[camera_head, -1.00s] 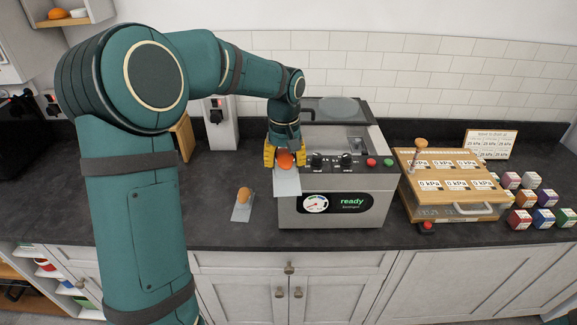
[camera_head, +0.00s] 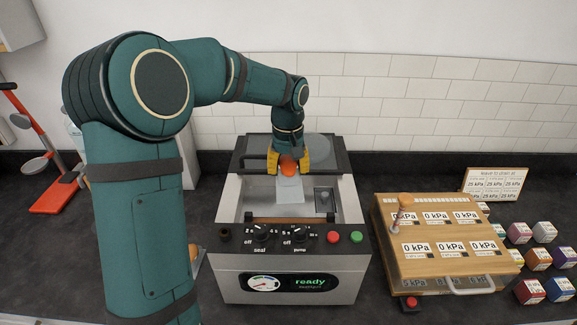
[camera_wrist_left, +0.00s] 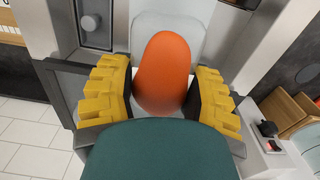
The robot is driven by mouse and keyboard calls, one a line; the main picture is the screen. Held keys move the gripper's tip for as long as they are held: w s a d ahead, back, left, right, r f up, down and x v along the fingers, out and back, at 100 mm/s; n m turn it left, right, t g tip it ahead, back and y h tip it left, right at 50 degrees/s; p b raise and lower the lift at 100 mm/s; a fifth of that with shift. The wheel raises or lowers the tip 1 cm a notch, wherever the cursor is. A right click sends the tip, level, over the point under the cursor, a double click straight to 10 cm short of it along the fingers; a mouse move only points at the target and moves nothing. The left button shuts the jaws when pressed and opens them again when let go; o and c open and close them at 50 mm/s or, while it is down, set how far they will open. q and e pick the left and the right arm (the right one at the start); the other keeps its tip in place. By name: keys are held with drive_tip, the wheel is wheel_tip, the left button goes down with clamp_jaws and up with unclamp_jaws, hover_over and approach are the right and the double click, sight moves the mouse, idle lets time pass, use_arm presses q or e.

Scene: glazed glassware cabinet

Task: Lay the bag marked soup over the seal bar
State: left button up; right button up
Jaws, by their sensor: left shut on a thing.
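My left gripper (camera_head: 288,165) is shut on a clear bag with an orange filling (camera_head: 289,189), which I take for the soup bag; no marking on it can be read. The gripper holds it over the open chamber of the sealing machine (camera_head: 290,280). Its pale flat end points to the front. In the left wrist view, the orange filling (camera_wrist_left: 163,73) sits between the yellow finger pads. My right gripper is not in view.
The machine's lid (camera_head: 250,150) is raised behind the chamber. A wooden board with kPa displays (camera_head: 440,235) stands to the right, with several coloured cubes (camera_head: 530,290) beyond it. A red-based tool (camera_head: 55,190) stands at far left. My left arm covers the counter left of the machine.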

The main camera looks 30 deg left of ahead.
use_arm(q)
drive_tip(key=shift+w, duration=0.35)
drive_tip(key=shift+s+f, duration=0.25)
drive_tip(key=shift+f, duration=0.05)
drive_tip(key=shift+w+f+b, duration=0.1)
drive_tip(key=shift+f+b, duration=2.6)
drive_tip(key=shift+f, duration=1)
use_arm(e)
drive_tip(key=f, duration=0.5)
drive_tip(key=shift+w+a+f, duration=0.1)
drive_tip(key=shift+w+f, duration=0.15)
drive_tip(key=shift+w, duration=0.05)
use_arm(q)
drive_tip(key=o, duration=1.6)
